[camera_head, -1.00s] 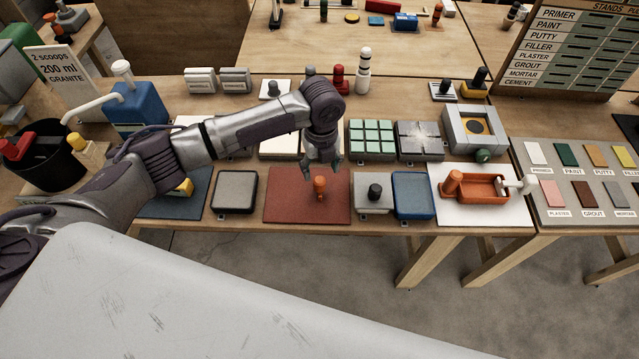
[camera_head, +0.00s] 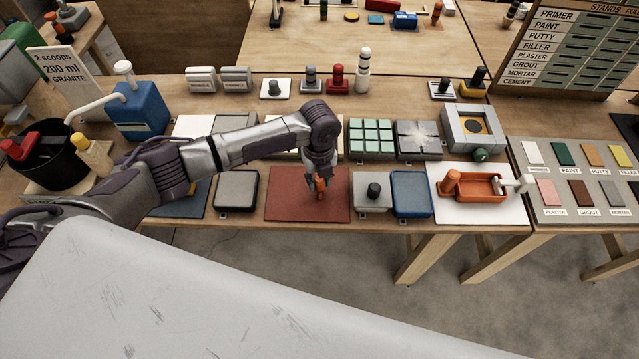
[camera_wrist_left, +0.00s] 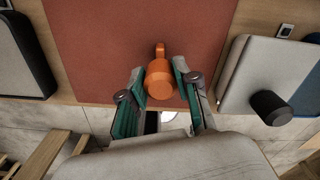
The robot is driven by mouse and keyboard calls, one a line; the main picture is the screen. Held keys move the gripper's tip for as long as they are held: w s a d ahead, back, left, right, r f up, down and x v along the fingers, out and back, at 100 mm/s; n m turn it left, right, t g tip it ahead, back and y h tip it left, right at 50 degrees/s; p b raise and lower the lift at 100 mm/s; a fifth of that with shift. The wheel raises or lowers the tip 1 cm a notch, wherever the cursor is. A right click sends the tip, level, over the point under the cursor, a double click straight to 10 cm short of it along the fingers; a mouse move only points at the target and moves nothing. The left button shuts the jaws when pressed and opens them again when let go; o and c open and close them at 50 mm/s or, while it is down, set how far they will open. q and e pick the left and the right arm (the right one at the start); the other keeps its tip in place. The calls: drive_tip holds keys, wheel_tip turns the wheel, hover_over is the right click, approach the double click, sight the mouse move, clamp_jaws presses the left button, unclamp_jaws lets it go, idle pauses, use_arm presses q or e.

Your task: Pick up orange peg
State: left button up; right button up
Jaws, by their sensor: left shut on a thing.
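The orange peg (camera_head: 320,187) stands on the red-brown mat (camera_head: 288,205) near the front edge of the workbench. My left gripper (camera_head: 317,182) points down over the mat, with its fingers around the peg. In the left wrist view the peg (camera_wrist_left: 160,80) sits between the two green-padded fingers of my left gripper (camera_wrist_left: 161,88), which is shut on it. I cannot tell whether the peg touches the mat. My right gripper is not in view.
A grey pad (camera_head: 236,190) lies left of the mat. To its right are a light tile with a dark knob (camera_head: 374,190) and a blue-topped block (camera_head: 411,193). Green tiles (camera_head: 371,138) lie behind. An orange tray (camera_head: 482,187) stands farther right.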

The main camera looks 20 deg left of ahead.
sight(319, 180)
use_arm(q)
drive_tip(key=shift+r, duration=0.1)
drive_tip(key=shift+r, duration=0.25)
drive_tip(key=r, duration=0.1)
drive_tip(key=r+b, duration=0.1)
drive_tip(key=r, duration=0.1)
drive_tip(key=shift+s+d+r, duration=0.1)
drive_tip(key=shift+s+r, duration=0.2)
drive_tip(key=s+d+r+b, duration=0.25)
drive_tip(key=s+r, duration=0.35)
drive_tip(key=s, duration=0.4)
wheel_tip(319, 180, up, 10)
drive_tip(key=p, duration=1.1)
drive_tip(key=shift+s+d+f, duration=0.15)
drive_tip(key=shift+s, duration=0.15)
